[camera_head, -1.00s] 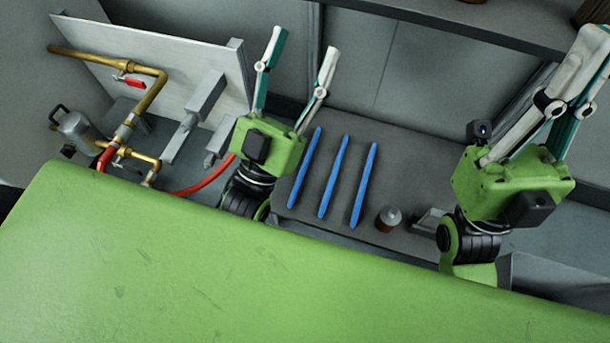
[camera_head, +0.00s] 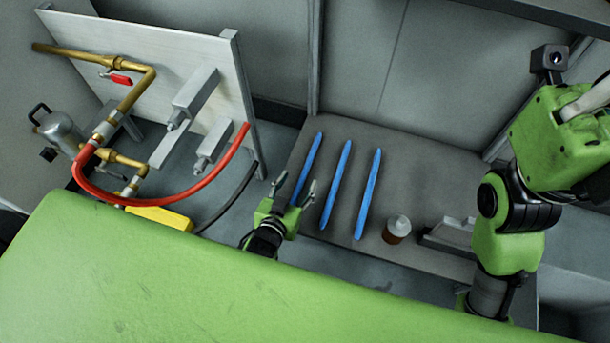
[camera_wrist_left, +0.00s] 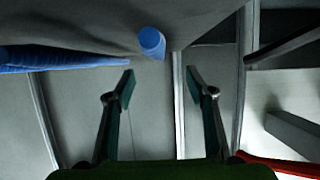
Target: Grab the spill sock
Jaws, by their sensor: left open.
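Three long blue spill socks lie side by side on the dark grey shelf: the left one (camera_head: 306,168), the middle one (camera_head: 336,183) and the right one (camera_head: 368,193). My left gripper (camera_head: 296,184) is open and empty at the near end of the left sock. In the left wrist view, one sock's round end (camera_wrist_left: 152,43) faces me just beyond the open fingertips (camera_wrist_left: 160,71), and another sock (camera_wrist_left: 60,60) lies to the left. My right gripper (camera_head: 590,105) is at the right edge, its fingers mostly cut off.
A brown jar with a grey lid (camera_head: 397,229) and a grey metal holder (camera_head: 450,237) stand right of the socks. At left are a panel with brass pipes (camera_head: 132,95), a red hose (camera_head: 165,200) and a yellow object (camera_head: 160,217). A wall stands behind the shelf (camera_head: 420,165).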

